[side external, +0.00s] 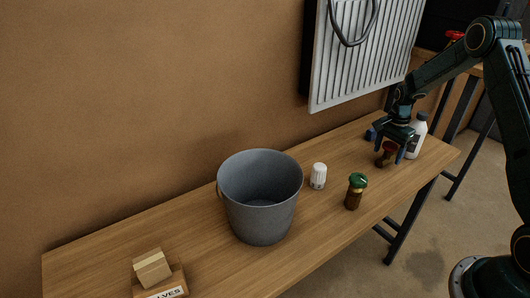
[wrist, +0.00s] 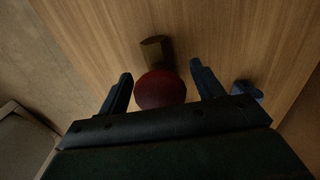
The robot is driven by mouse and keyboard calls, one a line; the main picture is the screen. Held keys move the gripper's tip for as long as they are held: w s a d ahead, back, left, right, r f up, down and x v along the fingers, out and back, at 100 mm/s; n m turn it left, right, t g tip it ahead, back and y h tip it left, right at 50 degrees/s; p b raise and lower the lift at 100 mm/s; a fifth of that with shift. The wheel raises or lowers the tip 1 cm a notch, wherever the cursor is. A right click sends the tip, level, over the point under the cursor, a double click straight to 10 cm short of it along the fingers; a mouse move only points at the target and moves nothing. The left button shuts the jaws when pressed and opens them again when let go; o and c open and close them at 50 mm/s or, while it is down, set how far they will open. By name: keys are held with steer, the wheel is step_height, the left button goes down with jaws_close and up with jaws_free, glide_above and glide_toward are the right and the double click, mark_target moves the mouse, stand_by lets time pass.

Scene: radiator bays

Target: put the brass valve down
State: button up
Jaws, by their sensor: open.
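A brass valve with a dark red cap (side external: 389,147) is at the right end of the wooden bench and appears to stand on its top. My gripper (side external: 389,155) is open around it, with one finger on each side. In the wrist view the red cap (wrist: 160,91) lies between the spread fingers (wrist: 160,72), with visible gaps on both sides. The brass body (wrist: 155,50) shows beyond the cap. A second brass valve, with a green cap (side external: 357,182), stands upright on the bench, left of my gripper.
A white bottle (side external: 417,137) stands close to the right of my gripper, and a blue object (side external: 371,134) is close behind. A radiator (side external: 365,50) hangs above.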

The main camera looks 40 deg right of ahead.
mark_target(390, 145)
steer(key=shift+r, duration=0.15)
step_height(390, 145, up, 11)
steer(key=shift+r, duration=0.5)
stand_by(0.6)
steer(key=s+a+r+n+t, duration=0.1)
steer(key=s+a+r+n, duration=0.3)
steer(key=a+r, duration=0.4)
steer(key=s+a+r+n+t, duration=0.1)
steer(key=s+a+r+n, duration=0.3)
steer(key=a+r, duration=0.4)
steer(key=s+a+n+t, duration=0.1)
steer(key=s+a+n, duration=0.4)
steer(key=s, duration=0.4)
steer(key=s+a+n+t, duration=0.2)
steer(key=s+a+n, duration=0.3)
steer(key=s+a, duration=0.2)
steer(key=shift+s+r+t, duration=0.2)
steer(key=shift+s+t, duration=0.1)
steer(key=shift+s, duration=0.55)
